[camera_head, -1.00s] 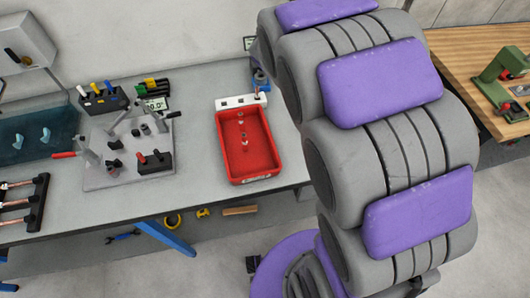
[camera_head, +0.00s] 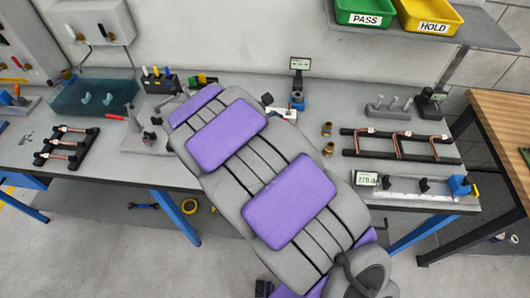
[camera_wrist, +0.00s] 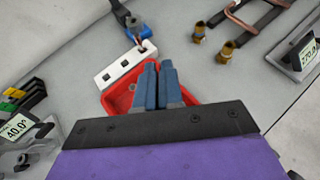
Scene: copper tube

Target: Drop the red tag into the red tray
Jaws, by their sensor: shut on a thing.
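The red tray (camera_wrist: 118,97) lies on the grey bench in the wrist view, with a white strip with dark square holes (camera_wrist: 122,64) along its far edge. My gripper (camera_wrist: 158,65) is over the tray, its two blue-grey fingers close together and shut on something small. The red tag cannot be made out between the fingers, which hide part of the tray. In the head view my arm covers the tray and my gripper.
A blue device (camera_wrist: 130,22) stands just beyond the strip. Brass fittings (camera_head: 327,129) and a rack of copper tubes (camera_head: 405,145) lie to the right. A clamp fixture (camera_head: 145,135) stands left of my arm. Green (camera_head: 364,10) and yellow (camera_head: 430,14) bins sit on a shelf above.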

